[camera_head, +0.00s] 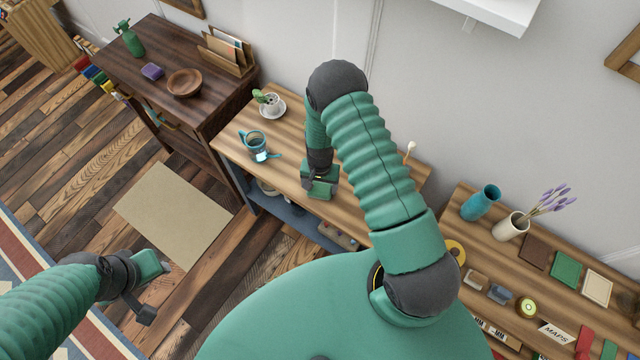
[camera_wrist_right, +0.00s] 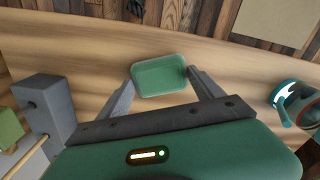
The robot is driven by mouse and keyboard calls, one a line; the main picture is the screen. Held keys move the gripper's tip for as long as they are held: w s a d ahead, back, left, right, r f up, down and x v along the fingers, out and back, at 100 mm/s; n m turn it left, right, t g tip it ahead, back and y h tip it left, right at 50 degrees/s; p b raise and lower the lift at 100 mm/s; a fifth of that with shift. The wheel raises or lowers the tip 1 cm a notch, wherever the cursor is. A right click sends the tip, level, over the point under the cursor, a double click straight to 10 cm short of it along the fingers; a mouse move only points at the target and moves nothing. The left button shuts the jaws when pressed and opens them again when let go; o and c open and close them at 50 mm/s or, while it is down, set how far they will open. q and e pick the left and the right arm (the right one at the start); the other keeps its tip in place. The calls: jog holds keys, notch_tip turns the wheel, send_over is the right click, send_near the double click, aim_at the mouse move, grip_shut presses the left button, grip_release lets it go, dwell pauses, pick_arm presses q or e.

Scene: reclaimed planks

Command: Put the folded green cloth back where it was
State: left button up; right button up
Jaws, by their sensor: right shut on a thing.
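The folded green cloth (camera_wrist_right: 160,76) is a small rounded rectangle, held between the two grey fingers of my right gripper (camera_wrist_right: 163,92) in the right wrist view. In the head view the right gripper (camera_head: 318,186) is over the middle bench's wooden top, near its front edge. The cloth is a small green patch (camera_head: 320,190) there, partly hidden by the hand. I cannot tell whether it touches the wood.
A dark cabinet (camera_head: 165,55) stands at the left. The right shelf holds a teal vase (camera_head: 481,203), a cream vase (camera_head: 511,226) and brown, green (camera_head: 566,270) and cream squares.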

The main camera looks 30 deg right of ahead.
jog(key=o, duration=1.1)
jog(key=shift+f, duration=0.15)
jog(key=shift+o, duration=1.1)
